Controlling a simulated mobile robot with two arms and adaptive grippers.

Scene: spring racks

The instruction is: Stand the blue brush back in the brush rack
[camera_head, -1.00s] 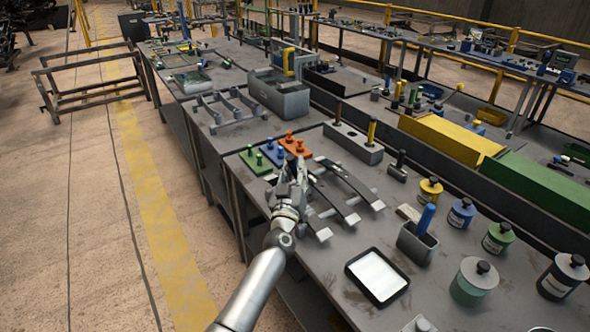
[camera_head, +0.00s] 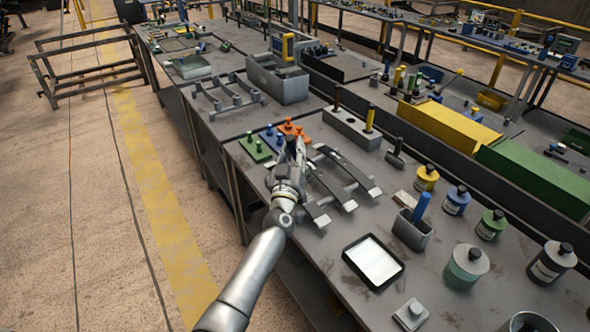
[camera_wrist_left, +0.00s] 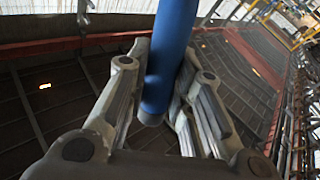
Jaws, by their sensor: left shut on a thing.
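My left gripper (camera_head: 290,155) is over the table, next to the coloured peg blocks in the head view. In the left wrist view its fingers (camera_wrist_left: 160,110) are shut on the blue brush (camera_wrist_left: 170,55), whose smooth blue shaft runs up out of the picture. The brush cannot be made out clearly in the head view. A long grey block with a dark handle and a yellow handle standing in it, which looks like the brush rack (camera_head: 345,127), is to the right of and beyond the gripper. My right gripper does not show.
Green, blue and orange peg blocks (camera_head: 257,149) lie close to the gripper. Curved dark strips (camera_head: 345,168) lie to its right. A grey cup (camera_head: 412,232) holds a blue stick.

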